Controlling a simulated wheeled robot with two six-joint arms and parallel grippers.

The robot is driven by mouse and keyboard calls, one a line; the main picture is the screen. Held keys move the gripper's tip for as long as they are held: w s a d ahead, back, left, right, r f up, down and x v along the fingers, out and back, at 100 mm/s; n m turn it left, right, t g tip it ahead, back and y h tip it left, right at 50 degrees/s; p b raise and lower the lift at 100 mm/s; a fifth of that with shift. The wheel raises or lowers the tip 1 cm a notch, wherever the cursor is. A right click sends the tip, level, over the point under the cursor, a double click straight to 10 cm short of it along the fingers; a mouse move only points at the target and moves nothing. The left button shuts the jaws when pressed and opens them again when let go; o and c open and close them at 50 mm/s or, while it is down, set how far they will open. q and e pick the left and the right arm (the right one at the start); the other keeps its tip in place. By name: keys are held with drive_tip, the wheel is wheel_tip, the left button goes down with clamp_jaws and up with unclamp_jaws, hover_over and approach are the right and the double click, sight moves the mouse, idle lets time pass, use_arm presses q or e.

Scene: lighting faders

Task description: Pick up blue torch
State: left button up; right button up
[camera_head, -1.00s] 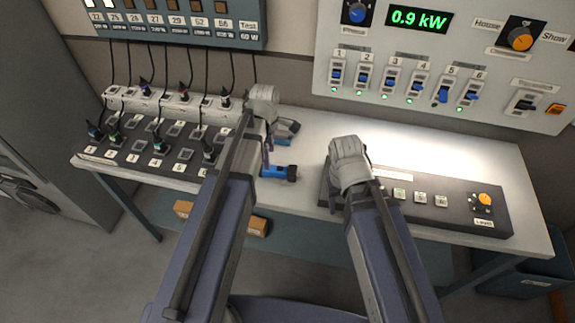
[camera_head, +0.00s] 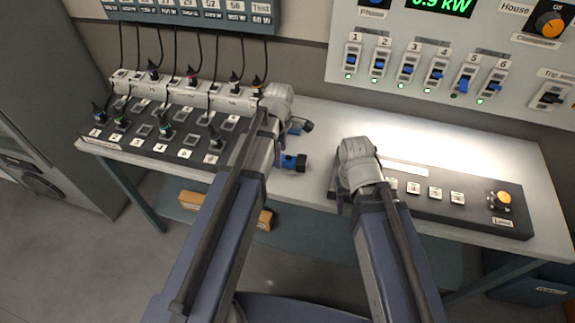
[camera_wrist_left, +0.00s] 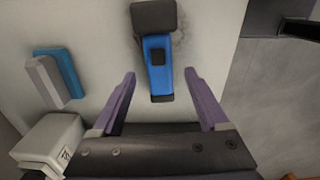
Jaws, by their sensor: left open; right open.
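The blue torch (camera_head: 293,162), with a dark head, lies on the table near its front edge in the head view. In the left wrist view the torch (camera_wrist_left: 158,72) lies lengthwise, its dark head at the top and its lower body between the two purple fingers. My left gripper (camera_wrist_left: 160,78) is open over it, with a gap on both sides. In the head view the left gripper's fingers are mostly hidden by its arm. My right gripper (camera_head: 341,190) is open at the left end of the dark control box, its fingers partly hidden.
A blue and grey item (camera_wrist_left: 58,78) lies beside the torch, farther back on the table. A plug board (camera_head: 150,135) with cables stands at left. The dark control box (camera_head: 470,210) with an orange knob stands at right. The table (camera_head: 420,145) is clear behind it.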

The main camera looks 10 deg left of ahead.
use_arm(q)
wheel_tip(320, 180, down, 3)
drive_tip(key=shift+b, duration=1)
use_arm(e)
wheel_tip(320, 180, down, 3)
use_arm(q)
drive_tip(key=shift+r, duration=0.1)
drive_tip(key=shift+c, duration=0.3)
use_arm(e)
drive_tip(key=shift+r, duration=0.15)
use_arm(q)
clamp_jaws()
